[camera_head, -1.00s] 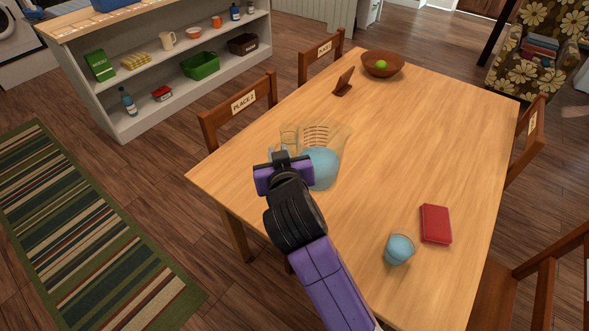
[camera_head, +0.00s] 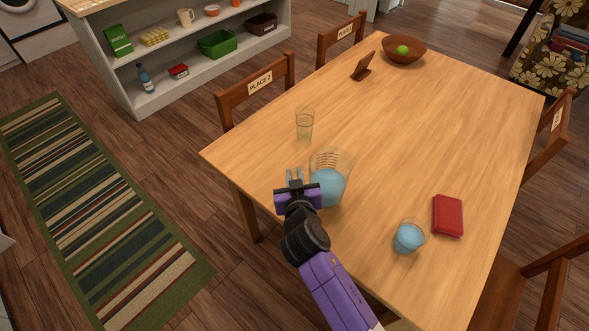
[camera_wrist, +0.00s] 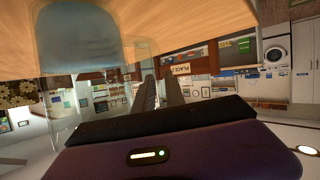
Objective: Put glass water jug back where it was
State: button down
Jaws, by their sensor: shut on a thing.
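The glass water jug (camera_head: 328,186) is clear, with blue water in its lower part. It stands roughly upright over the near left part of the table; whether its base touches the top I cannot tell. My gripper (camera_head: 295,176) is at the jug's left side, shut on it; the exact grip on the handle is hard to see. In the wrist view the picture is upside down: the jug (camera_wrist: 85,40) is left of my gripper's fingers (camera_wrist: 159,92), with the table above it.
A clear, seemingly empty glass (camera_head: 304,125) stands behind the jug. A glass of blue water (camera_head: 408,238) and a red book (camera_head: 447,216) are at the right. A brown bowl (camera_head: 404,50) and a small stand (camera_head: 363,67) are at the far end. The table's middle (camera_head: 410,130) is clear.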

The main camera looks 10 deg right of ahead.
jog(key=shift+w+f, duration=0.1)
jog(key=shift+f, duration=0.95)
jog(key=shift+f+b, duration=0.2)
jog(key=shift+b, duration=0.15)
jog(key=c, duration=1.4)
grip_release()
jog(key=shift+f, duration=0.15)
jog(key=shift+r+p, duration=0.25)
jog(key=shift+p, duration=0.1)
jog(key=b+v, duration=0.1)
jog(key=v, duration=1.1)
jog(key=shift+f, duration=0.1)
